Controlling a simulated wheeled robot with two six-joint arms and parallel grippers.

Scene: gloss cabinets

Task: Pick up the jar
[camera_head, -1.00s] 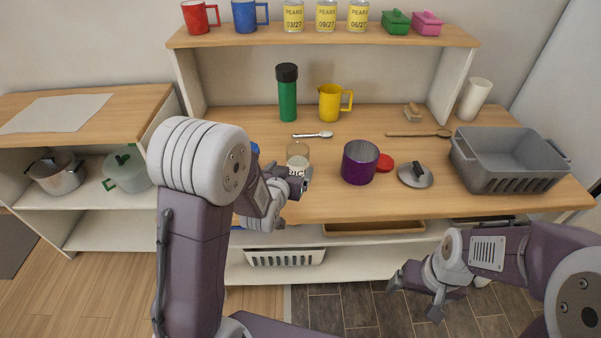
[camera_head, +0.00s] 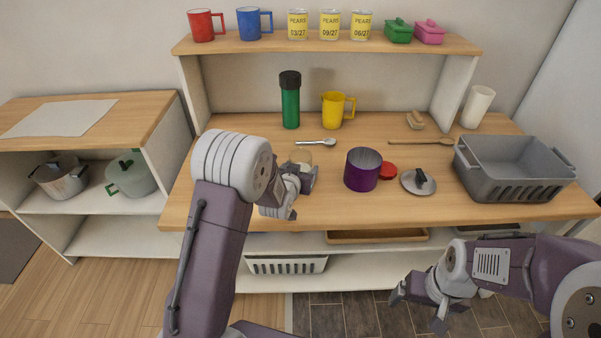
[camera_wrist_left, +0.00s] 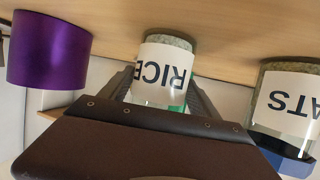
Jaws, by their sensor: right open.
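A clear jar labelled RICE (camera_wrist_left: 163,62) stands on the wooden counter in the left wrist view, which shows the scene upside down. In the head view the top of a clear jar (camera_head: 302,157) shows just behind my left gripper (camera_head: 303,192), which hides the rest. My left gripper's fingers (camera_wrist_left: 161,82) are spread, one to each side of the RICE jar. I cannot tell whether they touch it. A second jar (camera_wrist_left: 287,98), label partly cut off ("ATS"), with a blue part, stands beside it. My right gripper (camera_head: 416,308) is open and empty, low in front of the counter.
A grey basin (camera_head: 515,185) stands at the right.

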